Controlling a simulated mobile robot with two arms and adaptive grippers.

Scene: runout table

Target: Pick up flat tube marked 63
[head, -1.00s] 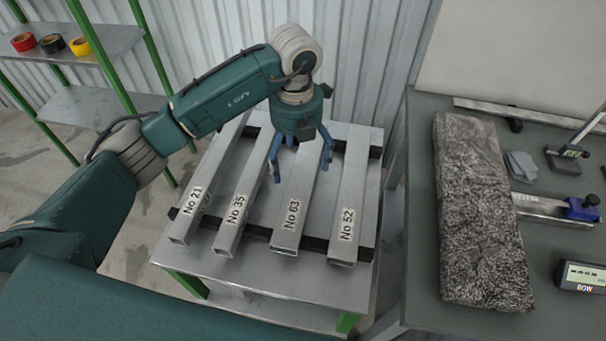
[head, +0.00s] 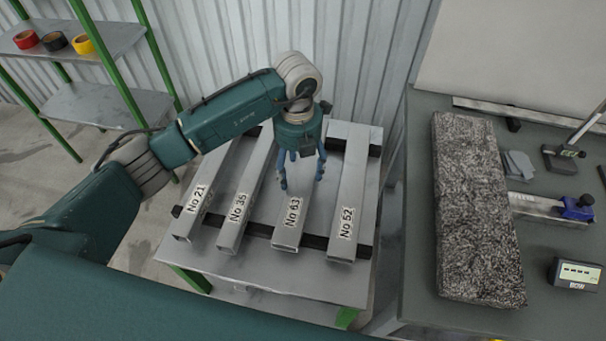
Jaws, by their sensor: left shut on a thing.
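The flat tube marked No 63 (head: 292,213) is a grey metal tube lying lengthwise on dark cross bars on a small metal table. It is the third of the row from the left. My left gripper (head: 301,183) points down over its middle, with blue fingers on both sides of the tube, and is shut on it. The tube's far part is hidden behind the gripper. Whether the tube is clear of the bars cannot be told. My right gripper does not show.
Tubes No 21 (head: 196,199), No 35 (head: 237,209) and No 52 (head: 346,221) lie beside it on the metal table (head: 270,276). A bench at right holds a speckled block (head: 477,210) and gauges. Shelves with tape rolls (head: 54,41) stand at far left.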

